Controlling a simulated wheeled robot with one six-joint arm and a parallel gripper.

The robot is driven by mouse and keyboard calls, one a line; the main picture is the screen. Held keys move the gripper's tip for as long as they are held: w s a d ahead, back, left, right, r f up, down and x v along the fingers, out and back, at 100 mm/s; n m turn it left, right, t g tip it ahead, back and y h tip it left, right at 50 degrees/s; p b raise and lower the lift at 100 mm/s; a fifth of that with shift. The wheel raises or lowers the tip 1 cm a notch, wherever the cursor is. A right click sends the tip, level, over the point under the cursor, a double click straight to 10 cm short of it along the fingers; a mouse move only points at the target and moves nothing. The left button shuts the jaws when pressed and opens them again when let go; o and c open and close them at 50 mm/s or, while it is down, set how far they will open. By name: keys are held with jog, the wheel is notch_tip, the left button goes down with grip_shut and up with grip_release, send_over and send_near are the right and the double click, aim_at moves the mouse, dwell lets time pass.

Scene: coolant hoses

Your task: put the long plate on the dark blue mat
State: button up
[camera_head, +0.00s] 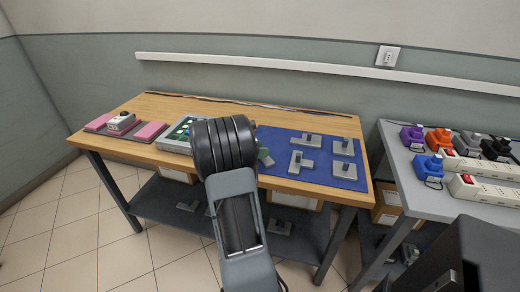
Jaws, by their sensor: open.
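The dark blue mat (325,180) lies on the right part of the wooden table. Several grey plates with dark upright knobs rest on it, among them one at the back (308,140), one at the front left (301,162) and one at the front right (344,170). I cannot tell which plate is the long one. A grey-green piece (265,157) shows just right of my arm, partly hidden. My arm rises in front of the table and covers the mat's left part. My gripper is not visible.
A tray (178,146) with green items sits left of my arm. A dark mat with pink pads (151,131) and a white device (121,121) is further left. Grey pieces (279,227) lie on the lower shelf. The grey right table (403,184) holds plugs and power strips.

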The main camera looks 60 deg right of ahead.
jog(key=shift+w+a+r, duration=0.1)
jog(key=shift+r, duration=0.2)
jog(key=p+v, duration=0.1)
jog(key=v, duration=1)
jog(key=shift+w+a, duration=0.2)
jog(key=shift+a, duration=0.15)
jog(key=s+a+m+t+y, duration=0.2)
jog(key=a+m+t+y, duration=0.1)
jog(key=a, duration=0.7)
jog(key=s+a+f+m+t+y, duration=0.1)
jog(key=a+m+y, duration=0.4)
jog(key=a, duration=0.6)
jog(key=s+a+f+m+t+y, duration=0.1)
jog(key=s+a+m+t+y, duration=0.2)
jog(key=a, duration=0.8)
jog(key=shift+s+m+t+y, duration=0.35)
jog(key=shift+m+t+y, duration=0.15)
jog(key=shift+m+t, duration=0.45)
jog(key=shift+w+r, duration=0.1)
jog(key=shift+r, duration=0.05)
